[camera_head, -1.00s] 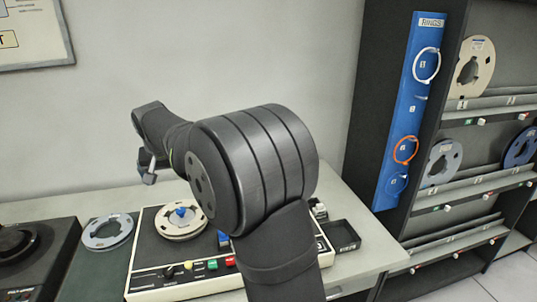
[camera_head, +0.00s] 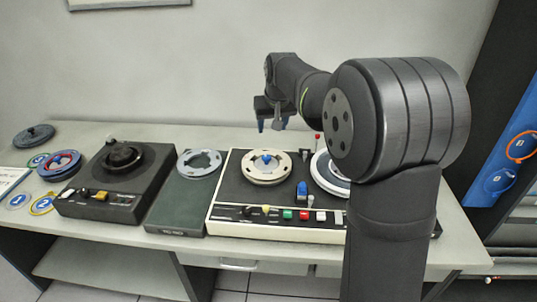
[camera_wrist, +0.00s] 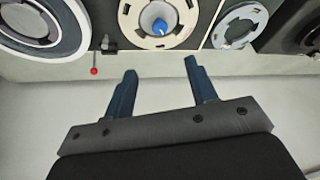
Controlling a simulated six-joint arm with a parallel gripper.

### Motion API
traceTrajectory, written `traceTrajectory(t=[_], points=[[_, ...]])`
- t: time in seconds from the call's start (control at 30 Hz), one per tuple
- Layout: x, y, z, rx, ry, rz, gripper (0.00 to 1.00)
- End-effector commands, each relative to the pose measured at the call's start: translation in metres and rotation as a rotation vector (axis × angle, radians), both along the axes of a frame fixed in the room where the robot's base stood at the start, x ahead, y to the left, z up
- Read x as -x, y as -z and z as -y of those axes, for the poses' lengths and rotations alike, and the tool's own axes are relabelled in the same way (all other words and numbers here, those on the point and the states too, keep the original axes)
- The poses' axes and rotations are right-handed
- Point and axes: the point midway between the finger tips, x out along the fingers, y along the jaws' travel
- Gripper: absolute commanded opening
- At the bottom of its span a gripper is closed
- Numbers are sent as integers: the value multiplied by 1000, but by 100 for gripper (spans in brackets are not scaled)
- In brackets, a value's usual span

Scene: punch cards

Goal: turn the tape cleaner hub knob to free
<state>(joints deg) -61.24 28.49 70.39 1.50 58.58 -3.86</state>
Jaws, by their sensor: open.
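The cream machine (camera_head: 222,214) on the bench looks like the tape cleaner, though I cannot read its label. A cream reel (camera_head: 267,178) lies on its left hub with a blue knob (camera_head: 266,158) at the centre; the knob also shows at the top of the wrist view (camera_wrist: 159,27). I cannot tell the knob's setting. My gripper (camera_head: 273,112) is in the air above and behind the reel, apart from the knob. In the wrist view my gripper (camera_wrist: 160,68) is open and empty, its two blue fingers spread. The right hub is partly hidden by my arm.
A grey ring-shaped reel (camera_head: 199,162) lies on a dark green box left of the machine. Further left is a black device (camera_head: 118,180) with a round top. A thin post with a red ball (camera_wrist: 94,71) stands behind the machine. Blue ring board (camera_head: 515,150) at right.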

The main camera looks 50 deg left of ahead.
Motion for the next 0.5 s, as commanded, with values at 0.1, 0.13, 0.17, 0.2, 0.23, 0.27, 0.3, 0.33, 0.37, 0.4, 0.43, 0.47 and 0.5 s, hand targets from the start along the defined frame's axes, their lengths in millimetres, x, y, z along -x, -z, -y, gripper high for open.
traceTrajectory(t=[0.1,0.13,0.17,0.2,0.23,0.27,0.3,0.33,0.37,0.4,0.43,0.47,0.5], points=[[-2,13,-4,3,-2,-1,52],[-3,18,-6,3,-2,-1,52],[-3,23,-8,4,-2,-2,52],[-5,31,-10,4,-2,-2,52],[-6,36,-13,4,-1,-3,52],[-7,43,-15,5,-1,-2,52],[-8,51,-18,5,-1,-2,52],[-9,57,-20,5,-1,-2,52],[-10,63,-22,6,-1,-2,52],[-12,72,-26,4,0,-2,52],[-13,77,-28,5,0,-2,52],[-14,84,-30,5,0,-2,52],[-16,92,-33,4,0,-2,52]])
